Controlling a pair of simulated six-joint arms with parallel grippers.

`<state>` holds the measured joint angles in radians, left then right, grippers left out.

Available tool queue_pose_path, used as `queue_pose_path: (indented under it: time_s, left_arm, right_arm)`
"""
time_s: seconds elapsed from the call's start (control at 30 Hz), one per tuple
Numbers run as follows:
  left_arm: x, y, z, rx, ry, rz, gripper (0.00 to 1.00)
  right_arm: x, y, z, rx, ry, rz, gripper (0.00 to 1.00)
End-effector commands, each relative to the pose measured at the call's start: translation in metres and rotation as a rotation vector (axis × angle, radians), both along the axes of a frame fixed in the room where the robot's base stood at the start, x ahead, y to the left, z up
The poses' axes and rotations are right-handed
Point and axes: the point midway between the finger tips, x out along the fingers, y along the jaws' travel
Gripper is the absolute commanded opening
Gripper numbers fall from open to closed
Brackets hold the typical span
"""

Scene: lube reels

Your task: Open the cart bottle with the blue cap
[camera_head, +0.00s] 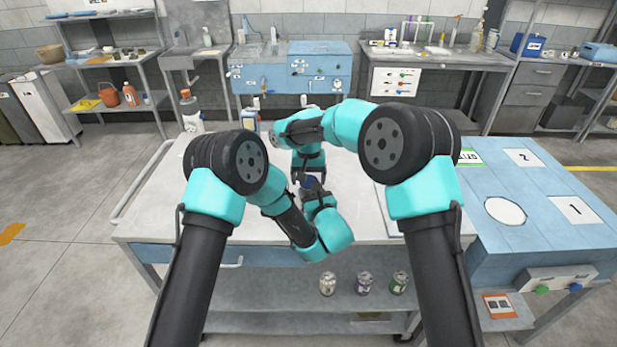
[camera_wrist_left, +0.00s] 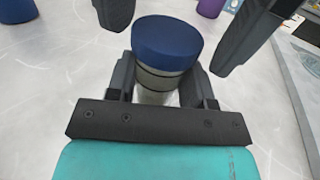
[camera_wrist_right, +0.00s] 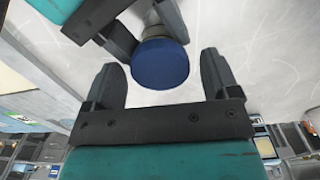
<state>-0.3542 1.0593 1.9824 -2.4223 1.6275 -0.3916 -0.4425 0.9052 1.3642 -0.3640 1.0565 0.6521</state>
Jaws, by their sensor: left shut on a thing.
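The cart bottle with its round blue cap (camera_wrist_left: 167,42) stands between the fingers of my left gripper (camera_wrist_left: 158,85), which is shut on its body below the cap. In the right wrist view the blue cap (camera_wrist_right: 160,63) lies between the fingertips of my right gripper (camera_wrist_right: 158,70). That gripper is open, with a gap visible on both sides of the cap. Its two dark fingers also flank the cap from above in the left wrist view. In the head view my arms hide most of the bottle. The cap is on the bottle.
The white cart top (camera_head: 165,215) is largely clear around the arms. A purple object (camera_wrist_left: 210,7) and another blue object (camera_wrist_left: 17,10) stand apart from the held bottle. A blue table (camera_head: 510,240) with numbered labels adjoins on the right. Three cans (camera_head: 364,283) stand on the lower shelf.

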Motion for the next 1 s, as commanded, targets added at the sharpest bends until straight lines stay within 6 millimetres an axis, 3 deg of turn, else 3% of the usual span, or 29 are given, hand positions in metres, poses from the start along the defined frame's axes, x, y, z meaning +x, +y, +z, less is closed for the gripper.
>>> queue_pose_path:
  time_s: [0.43,0.47,0.7,1.0]
  left_arm:
    - [0.0000,0.0000,0.0000,0.000,0.000,0.000,0.00]
    - [0.0000,0.0000,0.0000,0.000,0.000,0.000,0.00]
    - [0.0000,0.0000,0.0000,0.000,0.000,0.000,0.00]
    - [0.0000,0.0000,0.0000,0.000,0.000,0.000,0.00]
  right_arm:
    - [0.0000,0.0001,0.0004,0.000,0.000,0.000,0.38]
    - [0.0000,0.0000,0.0004,0.000,0.000,0.000,0.68]
    - [0.0000,0.0001,0.0004,0.000,0.000,0.000,0.91]
    - [0.0002,0.0001,0.0031,0.001,-0.001,0.000,0.91]
